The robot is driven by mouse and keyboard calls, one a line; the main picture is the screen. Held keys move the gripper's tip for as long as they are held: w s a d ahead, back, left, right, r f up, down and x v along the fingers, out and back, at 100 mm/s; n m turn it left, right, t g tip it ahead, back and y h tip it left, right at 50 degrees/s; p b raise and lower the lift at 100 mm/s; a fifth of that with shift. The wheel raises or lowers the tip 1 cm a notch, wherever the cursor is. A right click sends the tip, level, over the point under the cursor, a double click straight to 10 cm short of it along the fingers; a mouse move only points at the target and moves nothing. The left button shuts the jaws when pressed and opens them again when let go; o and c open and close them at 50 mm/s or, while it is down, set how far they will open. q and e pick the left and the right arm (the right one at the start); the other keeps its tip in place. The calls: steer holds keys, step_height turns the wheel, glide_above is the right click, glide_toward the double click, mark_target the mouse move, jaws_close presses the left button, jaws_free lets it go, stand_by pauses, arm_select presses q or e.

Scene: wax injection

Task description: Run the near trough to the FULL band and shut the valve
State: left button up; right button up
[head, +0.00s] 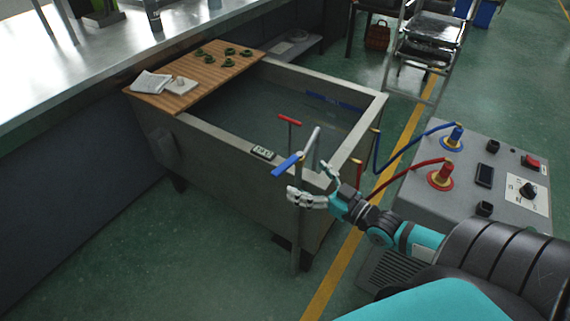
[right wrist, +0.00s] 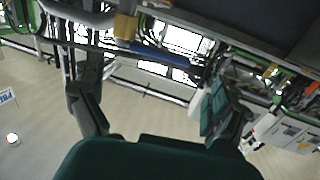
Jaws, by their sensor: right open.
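The grey trough (head: 210,151) holds dark, still liquid (head: 262,112) below its rim. A blue strip (head: 335,102) shows along its far inner wall; I cannot read a FULL mark. At the near right corner stand a grey pipe (head: 309,146), a red handle (head: 289,120) and a blue handle (head: 286,165). My right gripper (head: 313,186) is open just right of and below the blue handle, with no clear contact. In the right wrist view a blue bar (right wrist: 160,56) with a brass-coloured end lies beyond the open fingers (right wrist: 150,108). My left gripper is not in view.
A wooden board (head: 205,78) with papers and small green pieces covers the trough's far left end. A small label plate (head: 263,153) sits on the near rim. A grey control box (head: 475,165) with red and blue hoses stands at right. Green floor is open in front.

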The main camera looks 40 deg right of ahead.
mark_target(288, 166)
steer(key=x, duration=0.8)
